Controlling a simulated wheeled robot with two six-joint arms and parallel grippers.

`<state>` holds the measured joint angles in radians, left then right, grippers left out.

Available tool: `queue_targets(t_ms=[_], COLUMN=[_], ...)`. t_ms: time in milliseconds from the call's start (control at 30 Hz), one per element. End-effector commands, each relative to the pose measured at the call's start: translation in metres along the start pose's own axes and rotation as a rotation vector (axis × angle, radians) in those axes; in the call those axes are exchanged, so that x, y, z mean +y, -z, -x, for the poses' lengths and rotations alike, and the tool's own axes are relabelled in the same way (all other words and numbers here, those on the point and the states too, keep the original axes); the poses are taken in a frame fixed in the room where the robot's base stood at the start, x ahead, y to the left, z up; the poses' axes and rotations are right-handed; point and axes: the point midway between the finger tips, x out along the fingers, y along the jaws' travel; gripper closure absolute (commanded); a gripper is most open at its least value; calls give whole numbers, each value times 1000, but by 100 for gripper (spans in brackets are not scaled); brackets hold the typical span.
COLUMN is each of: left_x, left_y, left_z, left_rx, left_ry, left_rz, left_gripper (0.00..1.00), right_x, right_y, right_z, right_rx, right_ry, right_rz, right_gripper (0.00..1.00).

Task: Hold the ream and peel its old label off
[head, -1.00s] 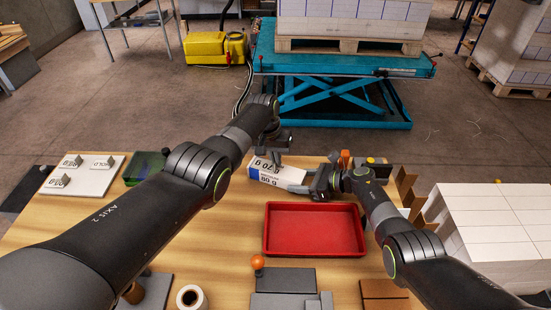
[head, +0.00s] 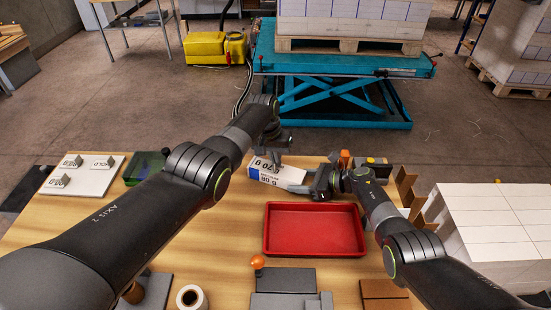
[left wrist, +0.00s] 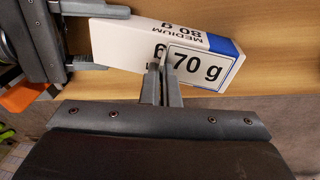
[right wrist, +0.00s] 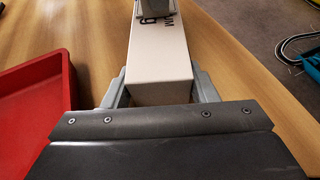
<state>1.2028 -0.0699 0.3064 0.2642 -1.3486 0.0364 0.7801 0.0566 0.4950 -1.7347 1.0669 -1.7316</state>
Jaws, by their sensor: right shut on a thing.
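The ream (head: 288,179) is a white, blue-ended pack lying on the table behind the red tray. In the left wrist view the ream (left wrist: 125,42) carries a white label reading "70 g" (left wrist: 203,68), set askew over its printing and partly covering it. My right gripper (head: 313,186) is shut on the ream's near end, with one finger on each side in the right wrist view (right wrist: 160,88). My left gripper (left wrist: 163,68) is over the ream, its fingertips close together at the label's left edge. Whether they pinch the label is unclear.
A red tray (head: 315,250) lies in front of the ream. A white board with tags (head: 82,181) and a green box (head: 146,168) are to the left. Brown dividers (head: 407,190) stand at the right. A label roll (head: 191,298) and grey plates (head: 287,281) lie at the front.

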Motion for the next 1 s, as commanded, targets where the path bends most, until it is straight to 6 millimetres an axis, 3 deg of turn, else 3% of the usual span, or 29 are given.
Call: queue_targets(t_ms=[333,1000], left_x=[-1,4], left_y=[-1,3], left_z=[0,29], left_rx=[-6,-1], left_ry=[1,0], left_rz=[4,2], left_gripper=[100,100], right_x=[-1,-1], right_y=[1,0], right_z=[1,0], right_rx=[1,1], right_ry=[2,2], right_rz=[0,0], right_gripper=[75,75])
